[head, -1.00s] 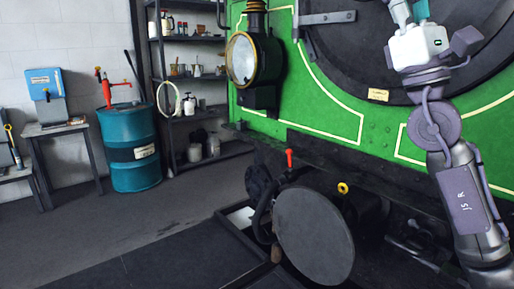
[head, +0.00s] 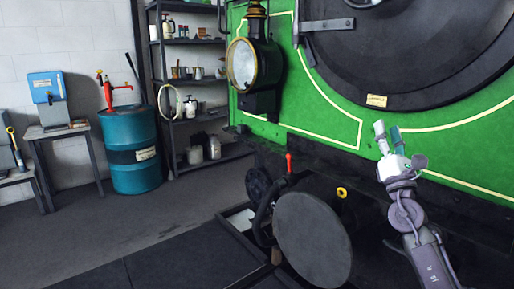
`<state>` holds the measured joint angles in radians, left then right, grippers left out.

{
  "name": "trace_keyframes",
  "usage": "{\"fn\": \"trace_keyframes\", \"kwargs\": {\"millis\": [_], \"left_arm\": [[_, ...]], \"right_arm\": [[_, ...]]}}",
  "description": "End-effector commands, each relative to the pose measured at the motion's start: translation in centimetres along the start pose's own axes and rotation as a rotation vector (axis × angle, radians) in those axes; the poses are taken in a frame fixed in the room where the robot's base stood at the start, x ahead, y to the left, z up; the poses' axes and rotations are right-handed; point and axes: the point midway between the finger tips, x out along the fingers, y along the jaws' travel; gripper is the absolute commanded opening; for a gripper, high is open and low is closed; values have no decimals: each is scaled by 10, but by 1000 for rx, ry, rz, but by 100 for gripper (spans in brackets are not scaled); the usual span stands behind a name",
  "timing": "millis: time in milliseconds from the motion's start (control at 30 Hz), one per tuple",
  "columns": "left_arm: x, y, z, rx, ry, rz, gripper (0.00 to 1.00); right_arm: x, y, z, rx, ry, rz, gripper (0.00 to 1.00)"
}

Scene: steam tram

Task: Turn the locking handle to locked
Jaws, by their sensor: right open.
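The big round dark door (head: 400,55) of the steam tram fills the upper right, set in a green front plate. A small grey and metal piece (head: 362,3) shows on the door at the top edge of the picture, mostly cut off; it may be part of the locking handle, but I cannot tell its position. My right gripper (head: 388,130) is open and empty, pointing up, in front of the green plate below the door's lower rim. It appears apart from the door. My left gripper is out of view.
A round buffer (head: 313,240) juts out low in the middle, with a red-handled part (head: 289,163) and a yellow ring (head: 341,192) near it. A lamp (head: 251,65) hangs left of the door. A blue drum (head: 131,150) and shelves stand further left. Floor at left is clear.

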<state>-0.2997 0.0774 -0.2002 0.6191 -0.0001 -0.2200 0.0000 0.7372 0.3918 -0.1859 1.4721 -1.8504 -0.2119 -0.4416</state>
Motion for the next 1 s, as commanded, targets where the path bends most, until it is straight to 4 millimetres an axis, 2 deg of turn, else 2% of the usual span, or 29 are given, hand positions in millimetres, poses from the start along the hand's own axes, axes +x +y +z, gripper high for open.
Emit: {"fn": "trace_keyframes", "kwargs": {"millis": [33, 200, 333, 367, 667, 900, 1000], "left_arm": [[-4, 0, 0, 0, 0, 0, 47], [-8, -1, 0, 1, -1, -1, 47], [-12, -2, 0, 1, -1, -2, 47], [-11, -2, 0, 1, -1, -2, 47], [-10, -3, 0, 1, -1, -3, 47], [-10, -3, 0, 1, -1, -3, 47], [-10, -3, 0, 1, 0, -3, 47]], "right_arm": [[-13, -20, -21, 3, 41, -45, 46], [-57, -73, -72, 4, 142, -160, 46], [-92, -106, -103, 4, 209, -236, 46], [-90, -106, -101, 59, 199, -246, 46], [-96, -121, -114, 755, 144, -413, 46], [-106, -126, -138, 1489, 56, -586, 46], [-109, -124, -146, 1740, 18, -644, 46]]}}
